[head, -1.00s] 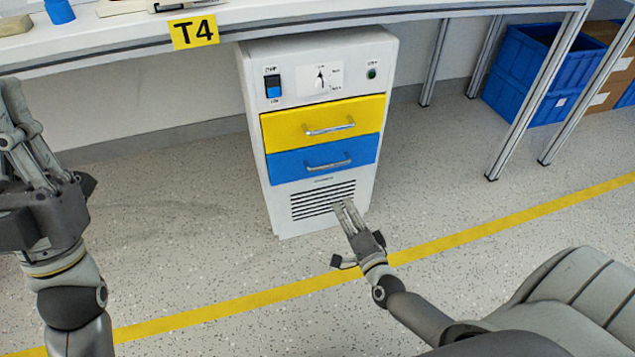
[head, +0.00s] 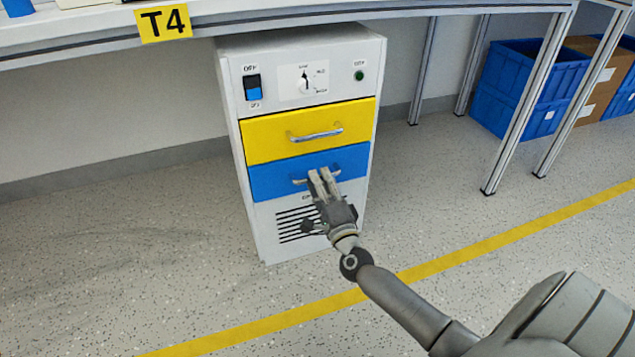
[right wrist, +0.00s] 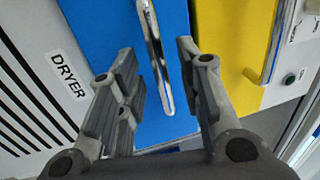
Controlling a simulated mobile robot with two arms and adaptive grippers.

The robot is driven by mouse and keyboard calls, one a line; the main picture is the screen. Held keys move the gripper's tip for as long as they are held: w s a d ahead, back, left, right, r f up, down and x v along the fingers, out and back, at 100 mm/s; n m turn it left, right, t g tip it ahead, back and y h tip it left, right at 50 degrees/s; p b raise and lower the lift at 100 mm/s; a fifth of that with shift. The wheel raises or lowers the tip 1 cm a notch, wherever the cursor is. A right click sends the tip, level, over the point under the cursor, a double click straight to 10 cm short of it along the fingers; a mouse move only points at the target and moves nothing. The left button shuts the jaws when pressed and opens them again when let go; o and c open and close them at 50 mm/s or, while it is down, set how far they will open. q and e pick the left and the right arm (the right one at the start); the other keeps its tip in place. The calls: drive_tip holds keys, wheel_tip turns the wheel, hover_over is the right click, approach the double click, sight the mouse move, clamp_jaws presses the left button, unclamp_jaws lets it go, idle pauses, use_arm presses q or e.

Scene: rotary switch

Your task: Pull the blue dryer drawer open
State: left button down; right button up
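The blue dryer drawer (head: 268,181) sits in the white cabinet, below the yellow drawer, and looks flush with the front. Its chrome bar handle (right wrist: 153,50) shows in the right wrist view, running between the two fingers of my right gripper (head: 319,174). The gripper is open, with a finger on each side of the handle and a gap visible on both sides. In the head view the fingertips cover the middle of the handle. A "DRYER" label (right wrist: 69,76) is beside the blue front in the right wrist view. My left gripper is out of view.
The yellow drawer (head: 275,131) with its own handle (head: 316,135) is directly above. A switch (head: 253,88) and a rotary knob (head: 305,84) are on the top panel. The cabinet stands under a workbench (head: 90,50). The floor in front is clear.

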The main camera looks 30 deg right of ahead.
drive_tip(key=shift+x, duration=1)
clamp_jaws()
